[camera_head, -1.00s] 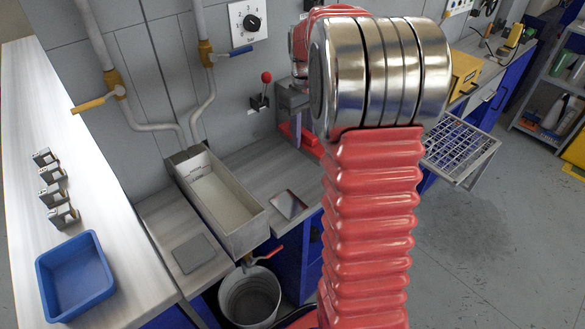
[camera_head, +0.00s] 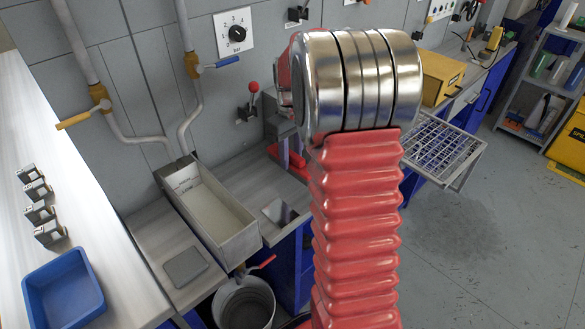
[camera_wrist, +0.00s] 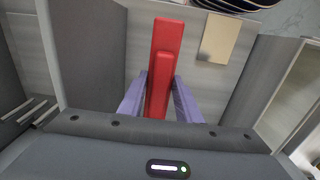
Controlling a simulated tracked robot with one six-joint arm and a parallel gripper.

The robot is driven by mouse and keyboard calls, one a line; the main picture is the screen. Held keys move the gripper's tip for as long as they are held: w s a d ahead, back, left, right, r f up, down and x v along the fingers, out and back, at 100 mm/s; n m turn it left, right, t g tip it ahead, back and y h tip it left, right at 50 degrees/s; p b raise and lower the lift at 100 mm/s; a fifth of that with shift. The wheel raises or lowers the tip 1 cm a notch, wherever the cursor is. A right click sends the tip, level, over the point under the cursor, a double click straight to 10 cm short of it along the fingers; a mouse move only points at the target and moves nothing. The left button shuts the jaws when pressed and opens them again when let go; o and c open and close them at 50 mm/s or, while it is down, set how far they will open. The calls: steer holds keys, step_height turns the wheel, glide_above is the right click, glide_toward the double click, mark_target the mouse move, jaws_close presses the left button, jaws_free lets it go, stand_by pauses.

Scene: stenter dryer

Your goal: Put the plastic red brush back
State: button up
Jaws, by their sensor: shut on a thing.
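The red plastic brush (camera_wrist: 164,60) is long and narrow in the wrist view, lying between the two purple fingers of my gripper (camera_wrist: 160,82). My gripper is shut on it. In the head view, part of the brush (camera_head: 298,160) shows beside a purple finger, low near the worktop and close to the back wall. My red bellows arm covers much of that area. Whether the brush touches the worktop is hard to tell.
A pale trough (camera_head: 210,210) stands left of my gripper, with a grey pad (camera_head: 185,266) beside it. A small plate (camera_head: 279,211) lies on the worktop. A blue tray (camera_head: 64,289) is at lower left. A wire rack (camera_head: 440,146) juts out at right.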

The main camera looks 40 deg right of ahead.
mark_target(291, 168)
steer(key=shift+f, duration=2.5)
steer(key=shift+f, duration=0.1)
steer(key=o, duration=1)
step_height(291, 168, up, 12)
steer(key=shift+r, duration=0.1)
